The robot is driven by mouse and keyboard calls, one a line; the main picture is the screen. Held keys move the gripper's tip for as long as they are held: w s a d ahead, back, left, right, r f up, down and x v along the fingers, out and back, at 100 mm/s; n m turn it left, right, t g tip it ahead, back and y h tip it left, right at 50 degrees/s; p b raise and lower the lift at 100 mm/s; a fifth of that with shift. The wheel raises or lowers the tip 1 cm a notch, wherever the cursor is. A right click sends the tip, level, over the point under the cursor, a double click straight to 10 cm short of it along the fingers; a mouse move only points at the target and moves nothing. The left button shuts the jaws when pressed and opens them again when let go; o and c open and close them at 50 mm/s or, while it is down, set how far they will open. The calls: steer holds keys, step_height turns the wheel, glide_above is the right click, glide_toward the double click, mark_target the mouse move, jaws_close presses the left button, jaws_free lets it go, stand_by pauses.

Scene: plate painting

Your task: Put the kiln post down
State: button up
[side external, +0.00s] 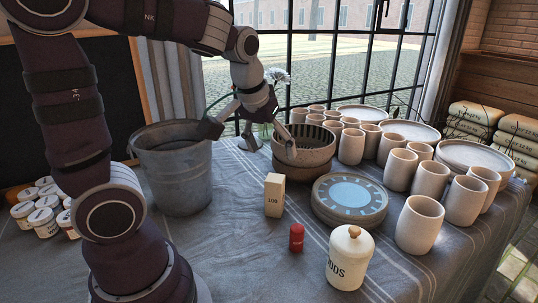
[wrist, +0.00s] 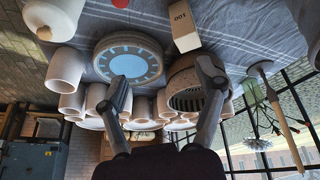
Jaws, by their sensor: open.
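The kiln post, a pale block marked 100 (side external: 274,196), stands upright on the grey cloth in front of the stacked bowls. It also shows at the top of the wrist view (wrist: 184,30), clear of my fingers. My gripper (side external: 250,140) is open, with its fingers spread wide and nothing between them. It is above and behind the post, at the bowls' left side in the side view. One finger overlaps the bowls in both views; I cannot tell whether it touches them. In the wrist view my gripper (wrist: 163,88) also shows empty.
Brown bowls (side external: 313,165) are stacked behind the post. A plate with a blue centre (side external: 349,192), a red cylinder (side external: 296,238) and a lidded jar (side external: 349,260) stand near. A metal bucket (side external: 172,170) is at left; several cups (side external: 418,223) crowd the right.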

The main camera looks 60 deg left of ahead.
steer(key=s+d+r+m+t+h, duration=0.1)
steer(key=s+d+m+h, duration=0.1)
steer(key=s+d+m, duration=0.4)
steer(key=shift+s+d+m, duration=0.3)
steer(key=shift+s+d, duration=0.55)
